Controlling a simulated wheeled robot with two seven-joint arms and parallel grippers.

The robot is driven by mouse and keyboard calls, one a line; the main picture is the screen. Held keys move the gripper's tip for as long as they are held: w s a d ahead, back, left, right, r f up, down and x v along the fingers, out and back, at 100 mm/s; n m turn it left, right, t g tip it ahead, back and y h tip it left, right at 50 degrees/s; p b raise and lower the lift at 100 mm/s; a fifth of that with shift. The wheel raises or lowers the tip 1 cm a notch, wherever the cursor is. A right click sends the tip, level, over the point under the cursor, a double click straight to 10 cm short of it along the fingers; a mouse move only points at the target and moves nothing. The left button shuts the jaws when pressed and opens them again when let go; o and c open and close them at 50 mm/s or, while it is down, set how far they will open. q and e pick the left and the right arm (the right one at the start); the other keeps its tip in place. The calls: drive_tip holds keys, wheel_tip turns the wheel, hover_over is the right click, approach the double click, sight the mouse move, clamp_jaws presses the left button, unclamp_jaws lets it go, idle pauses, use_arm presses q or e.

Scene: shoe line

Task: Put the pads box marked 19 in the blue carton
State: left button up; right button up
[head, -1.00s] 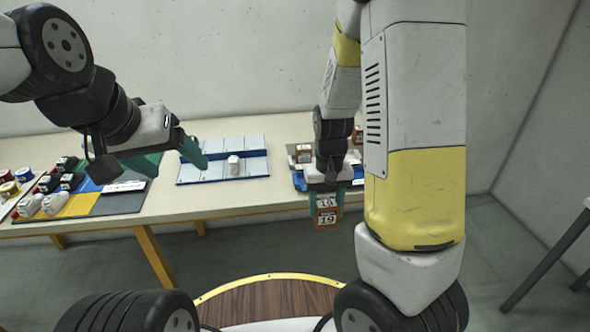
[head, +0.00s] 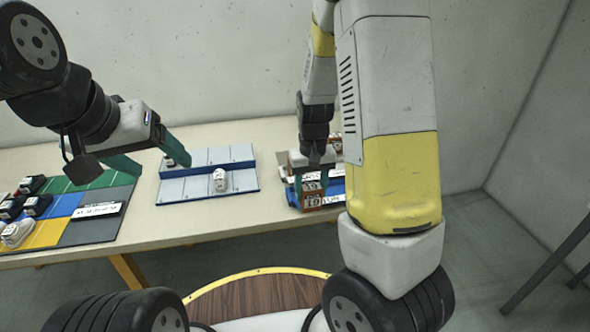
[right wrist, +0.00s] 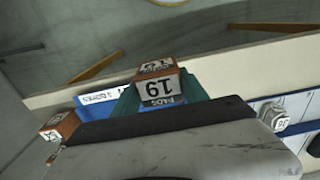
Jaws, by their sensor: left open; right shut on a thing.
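The pads box marked 19 (head: 312,199), brown with white labels, is between the fingers of my right gripper (head: 312,182). In the right wrist view the box (right wrist: 158,90) shows its "PADS 19" label, with a green finger on each side. The blue carton (head: 334,190) is at the right of the table, behind and beside the held box, and is partly hidden by the box, gripper and arm. I cannot tell whether the box is over its opening. My left gripper (head: 153,158) is open and empty above the left part of the table.
Another brown box (head: 336,143) stands behind the right gripper. A coloured mat (head: 95,228) with several dark and white items lies at the left. Bare tabletop separates them.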

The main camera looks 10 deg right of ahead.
drive_tip(key=w, duration=0.8)
drive_tip(key=shift+w+d+f, duration=0.15)
drive_tip(key=shift+w+f, duration=0.1)
drive_tip(key=shift+f, duration=0.1)
drive_tip(key=shift+w+f, duration=0.2)
drive_tip(key=shift+w, duration=0.05)
drive_tip(key=shift+f, duration=1.6)
drive_tip(key=shift+s, duration=0.1)
drive_tip(key=shift+f, duration=0.2)
drive_tip(key=o, duration=1.4)
drive_tip(key=shift+r, duration=0.1)
